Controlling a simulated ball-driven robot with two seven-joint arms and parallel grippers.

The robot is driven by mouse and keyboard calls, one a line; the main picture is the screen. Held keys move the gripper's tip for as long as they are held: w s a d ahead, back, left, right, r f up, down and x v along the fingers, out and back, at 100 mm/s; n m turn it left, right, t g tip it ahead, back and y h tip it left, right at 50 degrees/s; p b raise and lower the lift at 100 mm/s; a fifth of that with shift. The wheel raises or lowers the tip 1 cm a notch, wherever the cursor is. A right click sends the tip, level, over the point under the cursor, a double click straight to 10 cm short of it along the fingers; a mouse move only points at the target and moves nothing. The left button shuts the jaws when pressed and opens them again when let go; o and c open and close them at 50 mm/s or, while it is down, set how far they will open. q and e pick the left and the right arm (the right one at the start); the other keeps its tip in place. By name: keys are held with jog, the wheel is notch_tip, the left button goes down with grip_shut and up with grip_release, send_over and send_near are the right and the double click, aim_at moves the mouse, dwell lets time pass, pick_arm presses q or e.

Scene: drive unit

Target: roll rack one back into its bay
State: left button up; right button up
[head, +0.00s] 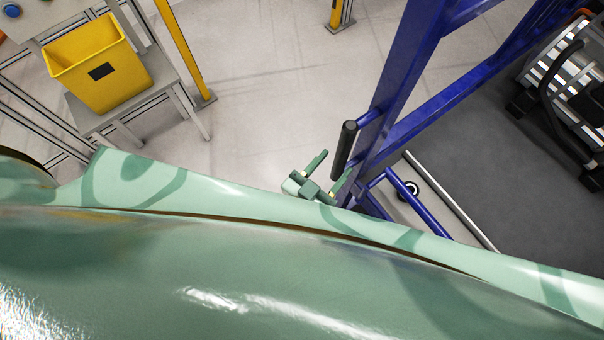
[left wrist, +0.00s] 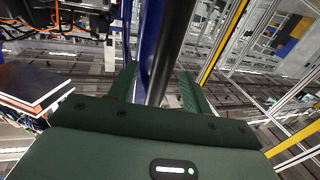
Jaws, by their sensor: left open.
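A blue wheeled rack (head: 398,75) stands at the centre right of the head view, with a caster showing at its base. No label shows on it, so I cannot tell whether it is rack one. A black upright handle (head: 345,148) is fixed to its near post. My left gripper (head: 335,164) is open beside the lower end of the handle. In the left wrist view the black handle (left wrist: 174,45) shows between the lines of the two open fingers (left wrist: 160,85), with the blue post (left wrist: 151,28) behind it. I cannot tell whether they touch. My right gripper is out of view.
A dark grey floor area (head: 455,150) lies right of the post, edged by a pale strip (head: 452,202). Black and silver equipment (head: 570,90) stands at the far right. A yellow bin (head: 100,65) on a grey stand is at the upper left. Pale floor (head: 270,90) between is clear.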

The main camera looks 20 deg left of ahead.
pick_arm(q)
jog(key=b+v, duration=0.1)
jog(key=v, duration=1)
jog(key=shift+f, duration=0.1)
